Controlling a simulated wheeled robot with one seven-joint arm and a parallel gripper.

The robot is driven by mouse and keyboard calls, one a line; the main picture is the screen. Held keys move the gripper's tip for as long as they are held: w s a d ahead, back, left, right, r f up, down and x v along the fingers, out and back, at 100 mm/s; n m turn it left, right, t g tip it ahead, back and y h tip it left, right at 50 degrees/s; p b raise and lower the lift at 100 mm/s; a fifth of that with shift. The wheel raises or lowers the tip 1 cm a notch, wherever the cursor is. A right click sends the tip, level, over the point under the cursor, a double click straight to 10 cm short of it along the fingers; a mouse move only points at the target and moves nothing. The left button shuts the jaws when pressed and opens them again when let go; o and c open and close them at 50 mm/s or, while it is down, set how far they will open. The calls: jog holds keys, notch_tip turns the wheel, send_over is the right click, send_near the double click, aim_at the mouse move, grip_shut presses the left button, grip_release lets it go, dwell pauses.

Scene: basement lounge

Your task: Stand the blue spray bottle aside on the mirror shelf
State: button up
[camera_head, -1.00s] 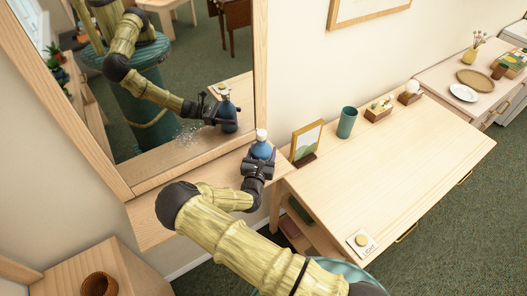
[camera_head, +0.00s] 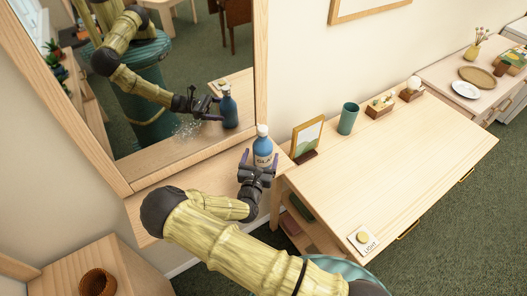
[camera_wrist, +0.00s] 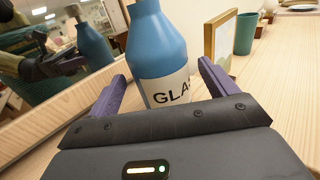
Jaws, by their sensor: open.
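The blue spray bottle (camera_head: 263,150) stands upright on the right end of the mirror shelf (camera_head: 212,176). It has a white cap and a pale label, on which "GLA" can be read in the wrist view (camera_wrist: 160,55). My gripper (camera_head: 257,167) is open just in front of it, on the near side. In the wrist view the two purple fingers are spread wide, with the bottle upright between and beyond their tips; I see no finger pressed on it. The mirror (camera_head: 190,60) above the shelf reflects the bottle and my arm. A whitish speckled smudge (camera_head: 187,128) shows on the glass.
The shelf left of the bottle looks clear. A brown basket (camera_head: 98,283) stands lower left.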

jog(key=s+a+b, duration=0.1)
jog(key=s, duration=0.6)
jog(key=shift+a+b, duration=0.2)
jog(key=shift+b, duration=0.1)
